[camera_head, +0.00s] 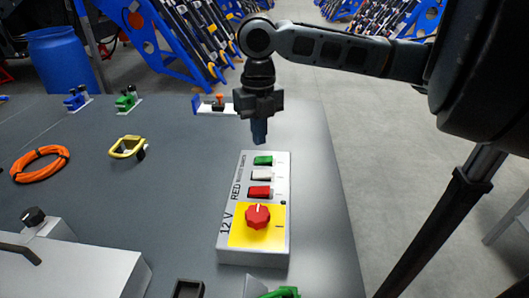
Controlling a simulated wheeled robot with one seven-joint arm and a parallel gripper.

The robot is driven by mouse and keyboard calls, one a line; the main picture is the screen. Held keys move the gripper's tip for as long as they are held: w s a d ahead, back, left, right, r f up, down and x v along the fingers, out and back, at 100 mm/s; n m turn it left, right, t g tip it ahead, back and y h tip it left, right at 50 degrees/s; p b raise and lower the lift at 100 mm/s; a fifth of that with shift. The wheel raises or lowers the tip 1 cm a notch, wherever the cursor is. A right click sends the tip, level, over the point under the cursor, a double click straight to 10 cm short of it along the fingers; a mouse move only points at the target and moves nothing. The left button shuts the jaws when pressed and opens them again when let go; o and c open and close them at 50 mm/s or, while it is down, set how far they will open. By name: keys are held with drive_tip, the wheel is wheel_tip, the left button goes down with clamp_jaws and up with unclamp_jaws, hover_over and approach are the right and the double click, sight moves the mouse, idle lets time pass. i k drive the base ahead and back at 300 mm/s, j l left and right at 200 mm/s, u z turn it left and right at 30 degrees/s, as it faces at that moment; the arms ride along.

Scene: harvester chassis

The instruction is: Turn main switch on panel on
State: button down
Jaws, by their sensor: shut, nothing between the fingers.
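The panel (226,247) is a light grey box on the table, standing near the table's right edge. Its main switch (257,216) is a red rotary knob on a yellow square at the panel's near end. Above it on the panel sit a red rocker (260,192), a white rocker (261,175) and a green rocker (263,160). My gripper (259,138) points down beyond the panel's far end, with its fingers shut and empty. It appears apart from the panel and away from the red knob.
A grey box (80,265) stands at the near left.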

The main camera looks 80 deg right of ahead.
sight(257, 216)
drive_tip(key=k, duration=1)
